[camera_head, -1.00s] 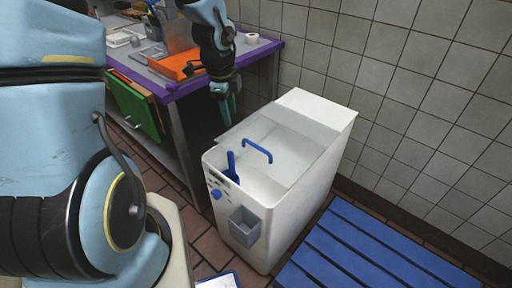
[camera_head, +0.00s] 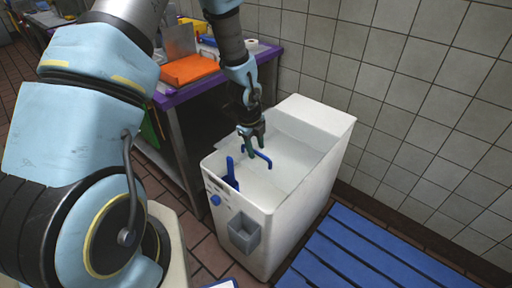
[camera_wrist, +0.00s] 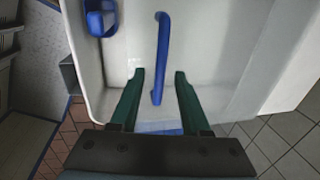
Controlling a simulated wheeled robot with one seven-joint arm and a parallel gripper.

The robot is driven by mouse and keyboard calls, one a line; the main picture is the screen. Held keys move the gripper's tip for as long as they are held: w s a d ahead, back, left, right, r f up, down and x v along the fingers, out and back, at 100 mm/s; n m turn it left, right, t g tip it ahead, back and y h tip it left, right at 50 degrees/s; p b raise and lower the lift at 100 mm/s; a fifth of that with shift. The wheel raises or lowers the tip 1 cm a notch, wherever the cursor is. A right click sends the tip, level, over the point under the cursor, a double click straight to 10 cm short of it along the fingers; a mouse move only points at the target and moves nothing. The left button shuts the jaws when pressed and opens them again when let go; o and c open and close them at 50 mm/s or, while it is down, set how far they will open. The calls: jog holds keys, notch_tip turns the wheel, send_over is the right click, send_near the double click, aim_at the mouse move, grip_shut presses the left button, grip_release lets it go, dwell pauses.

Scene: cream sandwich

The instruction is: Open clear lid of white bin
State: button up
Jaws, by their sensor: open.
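The white bin (camera_head: 262,215) stands against the tiled wall. Its clear lid (camera_head: 300,150) lies across the top and is hard to make out. A blue bar handle (camera_head: 268,160) is on the lid near the front. My gripper (camera_head: 250,150) is over the bin's front part, at the handle's left end, pointing down. In the wrist view my gripper (camera_wrist: 159,75) is open with green fingers apart, and the blue handle (camera_wrist: 163,45) runs lengthwise between them. I cannot tell whether the fingers touch the handle.
A grey holder (camera_head: 244,233) hangs on the bin's front. A purple-edged table (camera_head: 190,90) with an orange tray (camera_head: 190,69) stands behind left. A blue slatted pallet (camera_head: 370,250) lies right.

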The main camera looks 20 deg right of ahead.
jog(key=shift+f, duration=0.3)
jog(key=shift+c, duration=0.4)
grip_shut()
dwell(0.9)
